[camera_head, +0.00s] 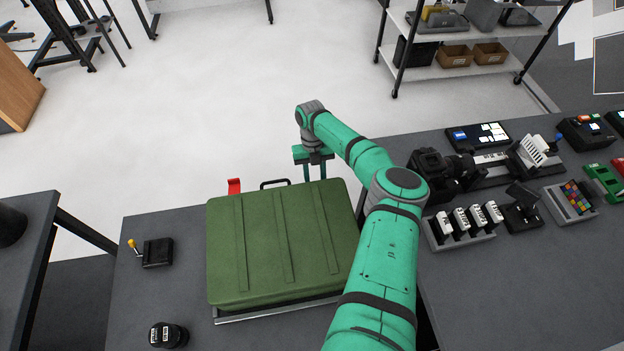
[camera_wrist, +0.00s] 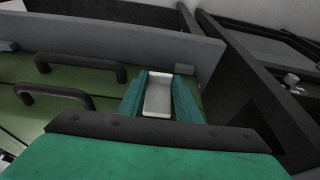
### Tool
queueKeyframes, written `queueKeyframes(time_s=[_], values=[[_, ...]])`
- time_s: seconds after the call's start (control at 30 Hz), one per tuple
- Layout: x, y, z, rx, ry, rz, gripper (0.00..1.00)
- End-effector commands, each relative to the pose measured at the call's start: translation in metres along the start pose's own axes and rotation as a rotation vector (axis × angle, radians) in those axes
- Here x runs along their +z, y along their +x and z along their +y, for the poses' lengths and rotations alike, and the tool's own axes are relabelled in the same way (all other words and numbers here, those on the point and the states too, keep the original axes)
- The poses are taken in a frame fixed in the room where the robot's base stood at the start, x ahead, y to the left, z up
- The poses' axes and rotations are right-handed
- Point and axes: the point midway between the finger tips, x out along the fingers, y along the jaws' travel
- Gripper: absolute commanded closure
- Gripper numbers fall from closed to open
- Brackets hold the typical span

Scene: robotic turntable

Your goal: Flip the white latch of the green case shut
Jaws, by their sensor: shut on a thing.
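The green case (camera_head: 270,245) lies with its lid down on the grey table. Its far edge has a black handle (camera_head: 275,183) and a raised red latch (camera_head: 234,186) at the left. My gripper (camera_head: 315,175) reaches down at the right part of this far edge. In the wrist view, the white latch (camera_wrist: 158,97) sits between the two teal fingers of my gripper (camera_wrist: 160,90), which are shut on it. The latch is hidden by my gripper in the head view. I cannot tell its exact angle.
A joystick box (camera_head: 157,252) and a black knob (camera_head: 168,335) stand left of the case. A bench with switches (camera_head: 468,232) and other devices is at the right. A shelf (camera_head: 440,70) stands behind. Open floor lies beyond the case.

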Motion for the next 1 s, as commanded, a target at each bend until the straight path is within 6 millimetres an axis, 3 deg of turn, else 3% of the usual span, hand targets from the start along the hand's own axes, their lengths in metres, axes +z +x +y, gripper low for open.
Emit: queueKeyframes(time_s=[0.5,0.53,0.6,1.0], values=[[-0.0026,0.0021,0.0028,0.004,-0.003,0.05,0.91],[-0.0024,0.0021,0.0032,0.003,-0.004,0.05,0.62],[-0.0021,0.0019,0.0045,0.003,-0.006,0.049,0.5],[-0.0005,-0.0066,0.0077,0.004,-0.01,0.046,0.5]])
